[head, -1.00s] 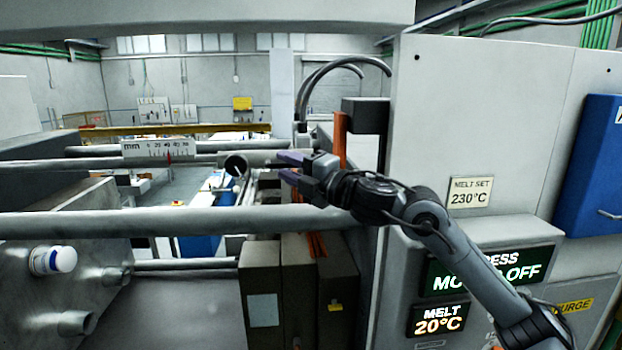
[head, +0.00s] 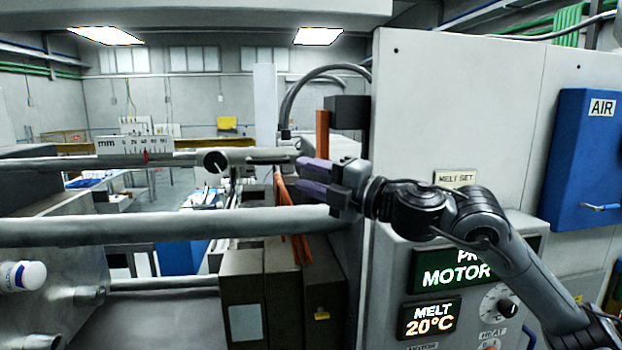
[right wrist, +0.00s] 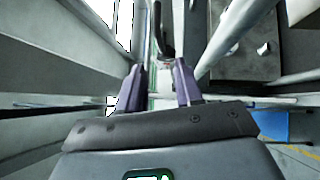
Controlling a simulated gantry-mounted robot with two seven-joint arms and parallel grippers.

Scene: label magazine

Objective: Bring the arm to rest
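My right gripper (head: 303,176) shows in the head view, in front of the press and just left of the large grey cabinet. Its two purple-padded fingers point left and stand apart, with nothing between them. In the right wrist view the fingers (right wrist: 158,88) are also spread, with an empty gap. A rod with a round dark end (head: 215,162) lies left of the fingertips, apart from them in the head view. My right arm reaches in from the lower right, in front of the cabinet's panel. My left gripper is not in view.
Thick horizontal bars (head: 150,228) cross the left side. An orange upright strip (head: 322,135) stands behind the gripper. The grey cabinet (head: 450,100) carries a panel reading "MELT 20°C" (head: 431,318). A blue AIR box (head: 585,165) is at right; a white bottle (head: 25,276) is at left.

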